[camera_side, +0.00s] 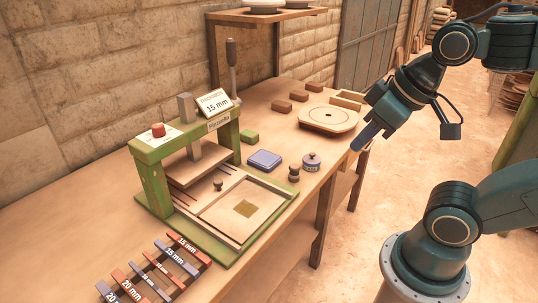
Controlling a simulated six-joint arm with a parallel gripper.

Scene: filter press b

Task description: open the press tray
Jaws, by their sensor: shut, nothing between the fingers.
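The press has a green frame (155,187) and stands on the wooden bench. Its press plate (193,163) hangs under the crossbeam, with a lever (232,68) upright at the right. The press tray (226,222) is a flat wooden tray in front of the frame, with a small dark knob (218,184) near its back left. I cannot tell from this view how far the tray is slid out. My gripper (362,143) is shut and empty, in the air right of the press, near the bench's right edge.
A blue tin (264,160), two small jars (311,162) and a green block (250,136) stand right of the press. A round board (328,119) and brown blocks lie behind. A rack of labelled spacers (160,272) is at front left. A shelf (266,14) overhangs the back.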

